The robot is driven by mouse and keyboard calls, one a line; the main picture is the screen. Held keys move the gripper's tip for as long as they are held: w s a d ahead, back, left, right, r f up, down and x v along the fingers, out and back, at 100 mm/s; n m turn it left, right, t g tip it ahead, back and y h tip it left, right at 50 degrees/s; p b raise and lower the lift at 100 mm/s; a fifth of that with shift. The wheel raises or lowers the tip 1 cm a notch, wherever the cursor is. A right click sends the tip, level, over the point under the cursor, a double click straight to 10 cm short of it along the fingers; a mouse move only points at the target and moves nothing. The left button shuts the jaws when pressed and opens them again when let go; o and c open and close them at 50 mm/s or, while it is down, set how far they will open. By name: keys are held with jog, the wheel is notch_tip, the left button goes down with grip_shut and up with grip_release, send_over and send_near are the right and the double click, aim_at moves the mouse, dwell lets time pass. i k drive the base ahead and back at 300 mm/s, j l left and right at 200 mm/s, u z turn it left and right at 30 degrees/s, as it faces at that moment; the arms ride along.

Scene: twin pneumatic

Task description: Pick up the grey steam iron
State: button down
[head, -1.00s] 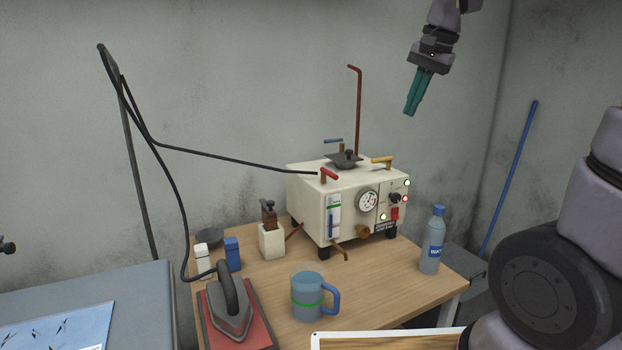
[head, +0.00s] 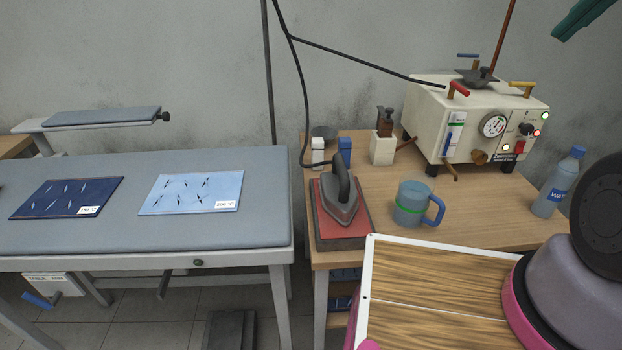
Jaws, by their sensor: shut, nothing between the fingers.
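The grey steam iron (head: 341,203) stands on a red pad (head: 326,226) at the left front corner of the wooden table. Its dark handle is on top, and a black cord or hose runs up from it. My gripper (head: 580,18) shows only as teal fingers at the top right edge, partly cut off by the frame. It is shut and empty, high above and far to the right of the iron.
A blue mug (head: 412,204) stands just right of the iron. A cream steam boiler (head: 470,125), a white container (head: 383,148) and a water bottle (head: 558,183) share the wooden table (head: 480,212). A grey ironing table (head: 225,228) lies left. A framed wood-grain board (head: 440,285) is in front.

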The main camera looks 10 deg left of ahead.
aim_at(337, 189)
jog(key=j+u, duration=0.4)
jog(key=u, duration=0.2)
jog(key=j+u, duration=0.1)
jog(key=j, duration=0.55)
jog(key=j+u, duration=0.15)
jog(key=j, duration=0.45)
jog(key=i+j+u, duration=0.1)
jog(key=j, duration=0.5)
jog(key=j+u, duration=0.15)
jog(key=j, duration=0.5)
jog(key=i+z, duration=0.1)
jog(key=z, duration=1.65)
jog(key=i+l+u, duration=0.15)
jog(key=l, duration=0.3)
jog(key=i+l+u, duration=0.1)
jog(key=l, duration=0.35)
jog(key=i+l+u, duration=0.15)
jog(key=l, duration=0.3)
